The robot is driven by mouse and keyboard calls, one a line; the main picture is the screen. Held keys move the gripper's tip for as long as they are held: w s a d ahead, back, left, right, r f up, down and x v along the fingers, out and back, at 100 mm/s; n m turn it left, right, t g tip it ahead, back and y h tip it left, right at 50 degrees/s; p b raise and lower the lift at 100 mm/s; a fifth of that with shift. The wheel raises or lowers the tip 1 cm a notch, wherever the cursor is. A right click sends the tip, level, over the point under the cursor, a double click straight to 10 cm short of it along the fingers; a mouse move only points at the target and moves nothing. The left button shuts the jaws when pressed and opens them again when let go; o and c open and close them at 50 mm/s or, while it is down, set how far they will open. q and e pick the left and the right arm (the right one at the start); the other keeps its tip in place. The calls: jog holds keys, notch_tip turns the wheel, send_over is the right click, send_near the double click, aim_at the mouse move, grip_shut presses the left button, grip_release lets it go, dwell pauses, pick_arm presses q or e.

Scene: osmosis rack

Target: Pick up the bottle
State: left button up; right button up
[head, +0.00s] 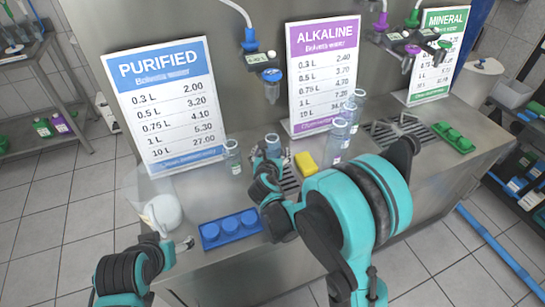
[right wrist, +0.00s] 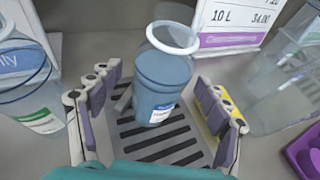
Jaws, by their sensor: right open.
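A translucent blue bottle (head: 273,146) with a pale ring-shaped top stands on a slotted drain grate on the steel counter. In the right wrist view the bottle (right wrist: 163,75) is upright between the spread fingers of my right gripper (right wrist: 158,95), with a gap visible on both sides. In the head view my right gripper (head: 268,163) is beside the bottle, partly hidden by my own arm. My left gripper (head: 176,243) is low at the left, near the counter's front edge; its finger opening is unclear.
Another bottle (head: 233,157) stands close on the left. More bottles (head: 340,133) stand to the right, past a yellow sponge (head: 306,163). A blue cap tray (head: 231,229) lies at the front edge. Price signs (head: 165,100) stand behind, and a dispenser nozzle (head: 272,78) hangs above.

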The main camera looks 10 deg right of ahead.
jog(key=shift+x, duration=1)
pick_arm(q)
jog(key=shift+f, duration=0.3)
pick_arm(e)
jog(key=shift+s+r, duration=0.1)
jog(key=shift+s, duration=0.05)
jog(key=shift+c, duration=0.3)
jog(key=c, duration=1.5)
jog(key=shift+o, duration=0.2)
